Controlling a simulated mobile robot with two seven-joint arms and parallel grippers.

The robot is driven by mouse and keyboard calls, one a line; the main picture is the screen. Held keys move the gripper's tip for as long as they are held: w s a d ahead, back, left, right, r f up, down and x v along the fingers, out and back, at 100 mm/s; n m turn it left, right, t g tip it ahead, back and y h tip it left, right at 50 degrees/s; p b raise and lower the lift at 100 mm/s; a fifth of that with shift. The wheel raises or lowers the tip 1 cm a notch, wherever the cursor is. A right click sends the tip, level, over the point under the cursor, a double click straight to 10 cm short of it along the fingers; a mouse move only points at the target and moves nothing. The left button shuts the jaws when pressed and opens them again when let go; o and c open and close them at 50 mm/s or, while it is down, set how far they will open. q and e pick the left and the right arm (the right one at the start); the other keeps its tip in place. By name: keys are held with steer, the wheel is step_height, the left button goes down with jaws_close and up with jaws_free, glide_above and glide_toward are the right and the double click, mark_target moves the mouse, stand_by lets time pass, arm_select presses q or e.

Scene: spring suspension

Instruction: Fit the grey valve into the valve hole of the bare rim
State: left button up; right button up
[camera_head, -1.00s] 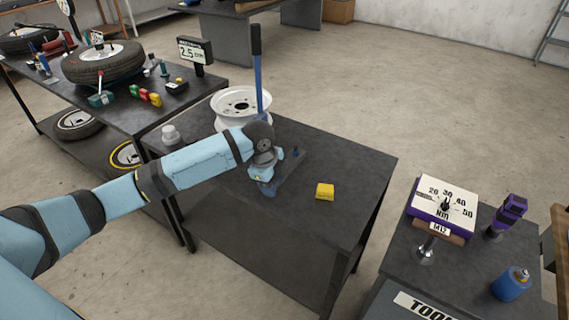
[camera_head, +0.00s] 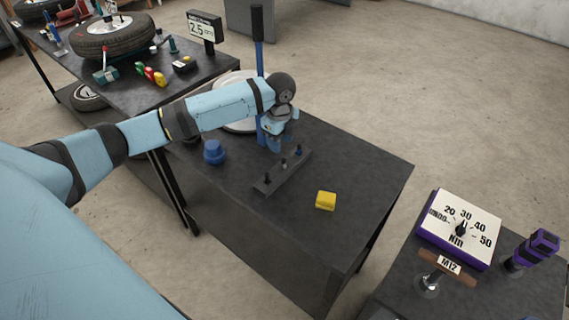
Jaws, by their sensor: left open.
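The bare white rim (camera_head: 236,127) lies on the middle table, mostly hidden behind my left arm; its valve hole does not show. A dark rack (camera_head: 265,187) on the same table holds a few small dark upright stems (camera_head: 283,163). They may be valves, but I cannot tell which one is grey. My left gripper (camera_head: 275,147) points down just above the back end of the rack, open, with nothing visible between its fingers. My right gripper is not in view.
A yellow block (camera_head: 326,200) and a blue pot (camera_head: 214,152) stand on the middle table. A tall blue lever (camera_head: 259,60) rises behind my wrist. At the right are a torque dial box (camera_head: 459,228) and a purple tool (camera_head: 533,250). A tyre (camera_head: 112,37) lies on the left bench.

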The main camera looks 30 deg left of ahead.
mark_target(284, 159)
arm_select(q)
steer(key=f, duration=0.7)
steer(key=shift+w+d+f, duration=0.3)
steer(key=shift+d+f, duration=0.05)
steer(key=shift+d, duration=0.05)
steer(key=shift+r, duration=0.1)
jaws_close()
